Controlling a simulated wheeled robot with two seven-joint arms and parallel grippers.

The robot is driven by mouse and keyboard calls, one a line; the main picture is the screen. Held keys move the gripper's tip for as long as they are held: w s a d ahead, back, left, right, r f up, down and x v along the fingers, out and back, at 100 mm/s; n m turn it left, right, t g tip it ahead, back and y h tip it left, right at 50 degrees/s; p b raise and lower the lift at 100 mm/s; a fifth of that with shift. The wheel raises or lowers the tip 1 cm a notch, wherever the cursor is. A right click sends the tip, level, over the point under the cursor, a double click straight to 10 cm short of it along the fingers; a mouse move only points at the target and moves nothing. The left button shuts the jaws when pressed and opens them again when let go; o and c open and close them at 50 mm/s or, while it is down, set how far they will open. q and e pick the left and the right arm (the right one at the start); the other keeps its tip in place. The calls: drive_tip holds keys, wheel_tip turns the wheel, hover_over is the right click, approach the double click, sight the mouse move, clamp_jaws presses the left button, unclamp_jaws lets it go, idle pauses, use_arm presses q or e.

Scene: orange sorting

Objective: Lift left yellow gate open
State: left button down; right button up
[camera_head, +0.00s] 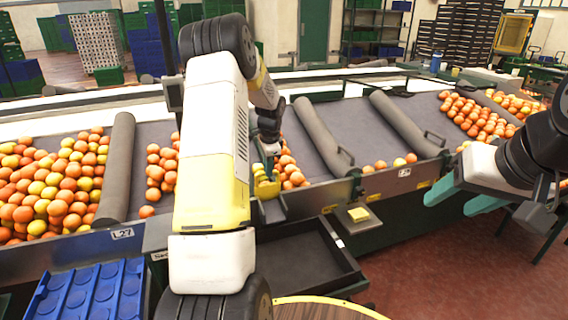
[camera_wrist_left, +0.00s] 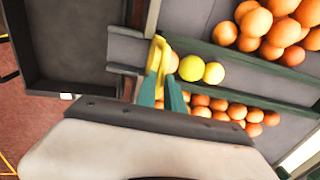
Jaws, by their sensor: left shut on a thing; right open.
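The left yellow gate (camera_head: 266,187) is at the front edge of the sorting table, partly hidden by my left arm in the head view. In the left wrist view the yellow gate (camera_wrist_left: 154,62) lies between the teal fingers of my left gripper (camera_wrist_left: 162,92). The left gripper (camera_head: 268,164) is shut on it. It looks raised, but its exact angle is unclear. My right gripper (camera_head: 462,198) is open and empty, with its teal fingers apart at the right, in front of the table edge.
An empty dark tray (camera_head: 300,262) sits below the gate. Another yellow piece (camera_head: 358,214) is to its right. Oranges (camera_head: 60,185) fill the left lane, and grey rollers (camera_head: 322,132) divide the table. A blue crate (camera_head: 88,292) stands at the front left.

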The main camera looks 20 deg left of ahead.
idle(0.9)
use_arm(q)
wheel_tip(320, 180, up, 8)
idle(0.3)
drive_tip(key=shift+w+r, duration=0.1)
drive_tip(key=c, duration=1.5)
unclamp_jaws()
drive_tip(key=shift+o, duration=0.2)
wheel_tip(320, 180, up, 8)
drive_tip(key=s, duration=0.1)
drive_tip(key=shift+s+d+f, duration=0.2)
drive_tip(key=shift+d, duration=0.25)
